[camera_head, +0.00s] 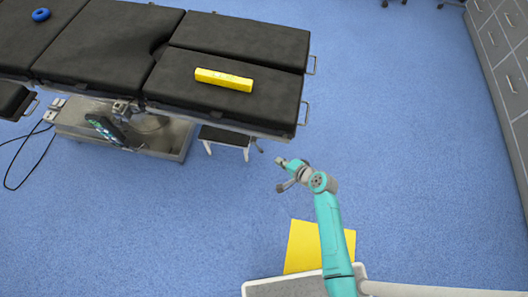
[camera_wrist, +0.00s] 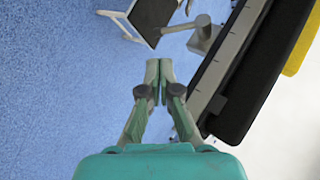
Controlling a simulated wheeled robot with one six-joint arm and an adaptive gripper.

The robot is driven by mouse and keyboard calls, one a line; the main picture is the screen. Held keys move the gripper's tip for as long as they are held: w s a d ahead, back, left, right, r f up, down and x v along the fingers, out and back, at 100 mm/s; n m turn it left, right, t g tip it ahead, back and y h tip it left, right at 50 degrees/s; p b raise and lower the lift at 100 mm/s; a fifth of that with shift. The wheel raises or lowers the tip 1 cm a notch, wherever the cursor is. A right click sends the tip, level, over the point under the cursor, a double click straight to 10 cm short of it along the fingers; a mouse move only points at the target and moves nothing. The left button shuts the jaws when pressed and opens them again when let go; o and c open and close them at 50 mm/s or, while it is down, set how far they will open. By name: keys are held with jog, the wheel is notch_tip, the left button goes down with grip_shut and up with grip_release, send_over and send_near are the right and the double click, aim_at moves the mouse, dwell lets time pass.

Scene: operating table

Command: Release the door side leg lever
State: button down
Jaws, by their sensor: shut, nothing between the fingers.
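The operating table (camera_head: 105,45) has black pads, with two separate leg sections at its right end: a far one (camera_head: 240,38) and a near one (camera_head: 275,100). A small grey lever-like part (camera_head: 257,146) shows under the near section's front edge. In the wrist view a grey block with a rod (camera_wrist: 203,38) sticks out beside the dark pad edge; it may be the lever. My gripper (camera_wrist: 159,68) is shut and empty, its fingertips apart from that part. In the head view my gripper (camera_head: 281,163) is off the table's front right, over the floor.
A yellow bar (camera_head: 223,80) lies on the near leg section. A stool-like dark-topped frame (camera_head: 225,138) stands below it and also shows in the wrist view (camera_wrist: 150,18). Metal side rails line the pads. Grey drawers (camera_head: 500,50) stand at right. Blue floor between is clear.

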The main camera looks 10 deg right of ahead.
aim_at(260, 150)
jog(key=x, duration=1)
jog(key=shift+w+a+r, duration=0.2)
jog(key=shift+w+a, duration=0.15)
jog(key=shift+w, duration=0.2)
jog(key=shift+w+a+f, duration=0.2)
jog(key=shift+a+f, duration=0.25)
jog(key=shift+f, duration=0.1)
jog(key=shift+r, duration=0.1)
jog(key=shift+r, duration=0.7)
jog(key=v, duration=1.2)
jog(key=shift+s, duration=0.1)
